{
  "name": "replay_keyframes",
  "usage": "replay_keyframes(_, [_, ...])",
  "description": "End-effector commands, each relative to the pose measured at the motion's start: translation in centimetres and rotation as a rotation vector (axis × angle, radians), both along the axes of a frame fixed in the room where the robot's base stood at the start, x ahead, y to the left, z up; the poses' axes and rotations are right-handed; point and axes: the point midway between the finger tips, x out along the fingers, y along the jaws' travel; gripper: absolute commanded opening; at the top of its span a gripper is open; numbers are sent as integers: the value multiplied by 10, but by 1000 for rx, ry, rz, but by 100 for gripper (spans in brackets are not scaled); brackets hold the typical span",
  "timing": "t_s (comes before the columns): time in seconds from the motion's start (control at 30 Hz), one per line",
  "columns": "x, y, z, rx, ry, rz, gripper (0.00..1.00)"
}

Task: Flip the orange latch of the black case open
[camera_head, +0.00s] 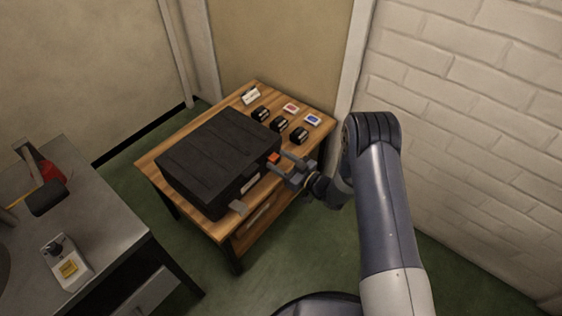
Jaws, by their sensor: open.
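A black case (216,152) lies closed on a wooden table (153,163). Its orange latch (273,158) sits on the front side, near the right end. My gripper (277,161) is open, with its fingers pointing left at the latch. The fingertips are close to the latch, one on the far side and one on the near side of it in the picture. I cannot tell whether they touch it. A grey tab (238,207) shows at the case's near front corner.
Several small black objects (280,124), a red-and-white item (291,108), a blue-and-white item (313,119) and a small card (251,96) are behind the case. A grey bench (105,213) with a hammer-like tool (45,190) stands at left. A brick wall rises at right.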

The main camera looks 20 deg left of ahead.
Motion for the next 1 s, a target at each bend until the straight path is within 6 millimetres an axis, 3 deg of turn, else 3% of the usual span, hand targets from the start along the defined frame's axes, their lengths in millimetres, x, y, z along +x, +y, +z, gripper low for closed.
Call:
replay_keyframes(0.13, [0, 0, 0, 0, 0, 0, 51])
replay_keyframes(0.67, [0, 0, 0, 0, 0, 1, 8])
replay_keyframes(1.0, [-1, -2, -6, 37, -16, 0, 8])
